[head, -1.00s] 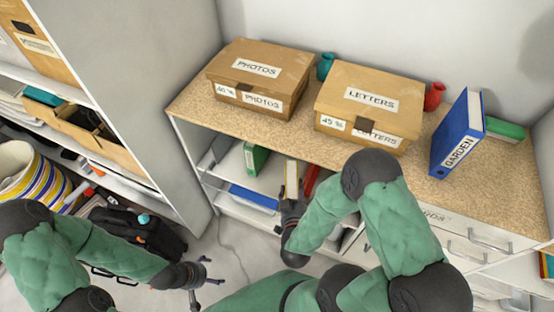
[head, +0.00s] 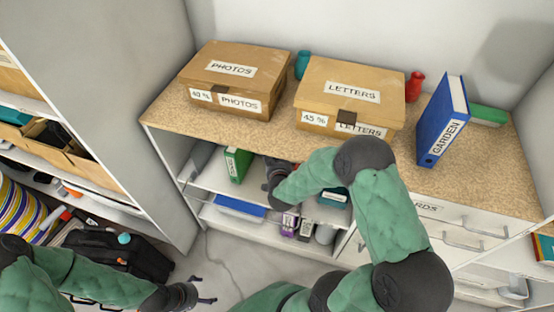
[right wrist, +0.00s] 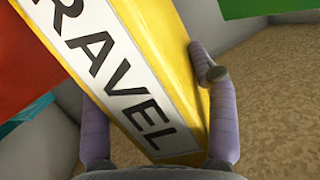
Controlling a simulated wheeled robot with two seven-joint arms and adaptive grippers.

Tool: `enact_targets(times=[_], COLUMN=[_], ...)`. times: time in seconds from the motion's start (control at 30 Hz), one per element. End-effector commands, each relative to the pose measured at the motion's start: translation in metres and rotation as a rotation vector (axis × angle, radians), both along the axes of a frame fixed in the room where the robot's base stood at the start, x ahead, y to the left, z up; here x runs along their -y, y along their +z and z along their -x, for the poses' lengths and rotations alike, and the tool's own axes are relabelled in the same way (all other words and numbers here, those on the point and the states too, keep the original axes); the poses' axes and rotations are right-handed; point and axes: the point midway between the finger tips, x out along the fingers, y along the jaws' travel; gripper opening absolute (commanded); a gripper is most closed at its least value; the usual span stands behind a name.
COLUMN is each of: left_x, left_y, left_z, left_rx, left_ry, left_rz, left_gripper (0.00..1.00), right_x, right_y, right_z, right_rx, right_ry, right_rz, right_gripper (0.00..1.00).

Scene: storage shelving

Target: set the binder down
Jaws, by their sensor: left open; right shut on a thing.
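A yellow binder (right wrist: 188,75) with "RAVEL" readable on its white spine label fills the middle of the right wrist view. My right gripper (right wrist: 152,105) is shut on it, one finger on each side, and the binder looks tilted in that view. In the head view my right gripper (head: 275,172) reaches into the open shelf below the wooden top; the binder is hidden there. My left gripper (head: 203,290) is open and empty, low over the floor at the left.
A green binder (head: 238,164) stands left of my right gripper in the shelf. A red surface (right wrist: 40,65) is left of the yellow binder; speckled board (right wrist: 270,90) lies clear at right. Boxes "PHOTOS" (head: 215,72) and "LETTERS" (head: 330,88) and a blue "GARDEN" binder (head: 433,125) stand on top.

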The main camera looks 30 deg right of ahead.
Motion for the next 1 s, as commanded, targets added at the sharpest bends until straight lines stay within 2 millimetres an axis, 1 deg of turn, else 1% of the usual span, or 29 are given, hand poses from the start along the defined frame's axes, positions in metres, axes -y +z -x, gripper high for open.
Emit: enact_targets(times=[0.2,0.27,0.67,0.7,0.73,0.77,1.0], left_x=[0.000,0.000,0.000,0.000,0.000,0.000,0.000], left_y=[-0.019,-0.022,-0.021,-0.021,-0.021,-0.021,-0.021], left_z=[0.000,0.000,0.000,0.000,0.000,0.000,0.000], left_rx=[0.000,0.000,0.000,0.000,0.000,0.000,0.000], left_ry=[0.000,0.000,0.000,0.000,0.000,0.000,0.000], left_rz=[0.000,0.000,0.000,0.000,0.000,0.000,0.000], left_gripper=[0.84,0.84,0.84,0.84,0.84,0.84,0.84], right_x=[0.000,0.000,0.000,0.000,0.000,0.000,0.000], right_y=[-0.027,-0.033,-0.035,-0.035,-0.035,-0.035,-0.035], right_z=[0.000,0.000,0.000,0.001,0.001,0.001,0.001], right_rx=[0.002,0.002,0.003,0.000,0.000,0.000,0.000], right_ry=[-0.001,-0.001,-0.001,-0.001,-0.001,-0.001,0.000], right_rz=[0.001,0.001,0.002,0.000,0.000,0.000,0.000], right_gripper=[0.00,0.00,0.00,0.67,0.75,0.84,0.84])
